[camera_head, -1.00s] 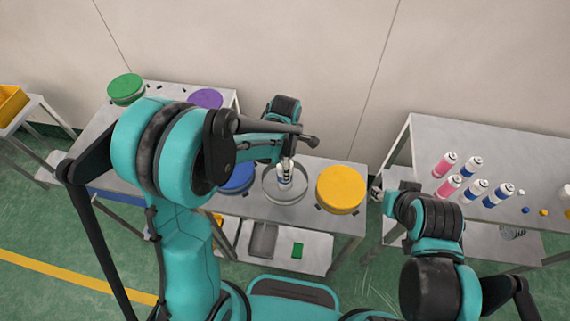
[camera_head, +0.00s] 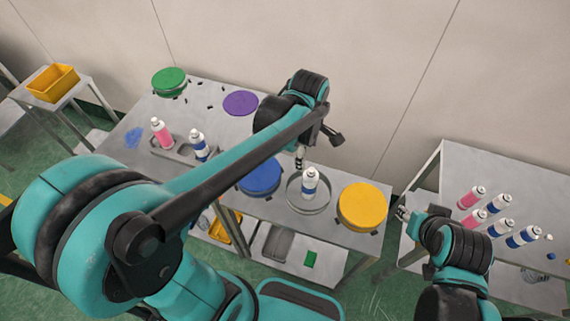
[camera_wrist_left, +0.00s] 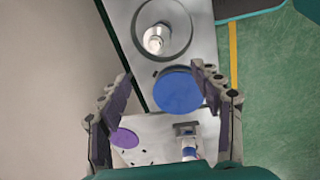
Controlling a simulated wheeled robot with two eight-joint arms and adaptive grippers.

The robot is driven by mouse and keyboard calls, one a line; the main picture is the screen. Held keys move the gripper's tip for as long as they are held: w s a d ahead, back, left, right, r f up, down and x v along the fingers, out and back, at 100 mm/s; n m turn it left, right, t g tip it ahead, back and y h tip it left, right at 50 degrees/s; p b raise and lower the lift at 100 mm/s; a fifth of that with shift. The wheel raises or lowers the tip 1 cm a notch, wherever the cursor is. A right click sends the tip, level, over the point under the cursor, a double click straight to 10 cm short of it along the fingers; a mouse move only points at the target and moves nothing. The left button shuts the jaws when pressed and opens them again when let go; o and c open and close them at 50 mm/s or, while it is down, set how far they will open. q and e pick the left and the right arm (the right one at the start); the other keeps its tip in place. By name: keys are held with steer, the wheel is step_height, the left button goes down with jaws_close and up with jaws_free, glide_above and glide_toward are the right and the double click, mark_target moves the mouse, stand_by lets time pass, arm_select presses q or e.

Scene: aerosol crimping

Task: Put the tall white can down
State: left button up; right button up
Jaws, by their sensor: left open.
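The tall white can (camera_head: 310,184), with a blue band low on its side, stands upright inside a round grey dish (camera_head: 294,190). In the left wrist view the can (camera_wrist_left: 155,40) shows from above within the dish's rim (camera_wrist_left: 187,42). My left gripper (camera_head: 299,160) is apart from the can, behind it and slightly left in the head view. In the left wrist view its two fingers (camera_wrist_left: 165,88) are spread wide with nothing between them. My right gripper (camera_head: 402,213) is at the right table's left edge, too small to tell its state.
A blue disc (camera_head: 260,178) lies left of the dish and a yellow disc (camera_head: 361,207) right of it. Purple (camera_head: 240,103) and green (camera_head: 169,80) discs lie farther back. A pink can (camera_head: 161,133) and a blue-banded can (camera_head: 199,145) stand at left. Several cans stand on the right table (camera_head: 459,168).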

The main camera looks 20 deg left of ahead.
arm_select(q)
steer(key=s+a+r+m+t, duration=0.3)
steer(key=s+m, duration=0.7)
steer(key=m, duration=0.7)
steer(key=a+t, duration=0.2)
steer(key=a, duration=0.1)
steer(key=shift+s+a+t, duration=0.2)
steer(key=shift+s+t, duration=0.2)
steer(key=shift+f, duration=0.15)
